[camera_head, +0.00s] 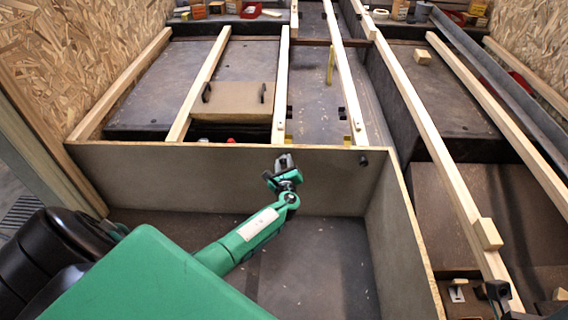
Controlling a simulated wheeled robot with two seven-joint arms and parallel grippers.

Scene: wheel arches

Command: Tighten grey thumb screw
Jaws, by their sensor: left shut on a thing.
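My left gripper (284,168) is at the middle of the picture, at the end of my green arm. It is in front of the inner face of the grey-brown cross panel (160,175), just below its top edge. Its dark fingers are shut on a small dark grey piece, which I take to be the grey thumb screw. The fingers hide most of it, and I cannot tell whether it touches the panel. A small dark knob (363,160) sits on the same panel further right.
Pale wooden beams (205,80) run away behind the panel. A side panel (400,230) closes off the right. The bay floor (315,265) is clear. Small boxes (217,7) stand at the back.

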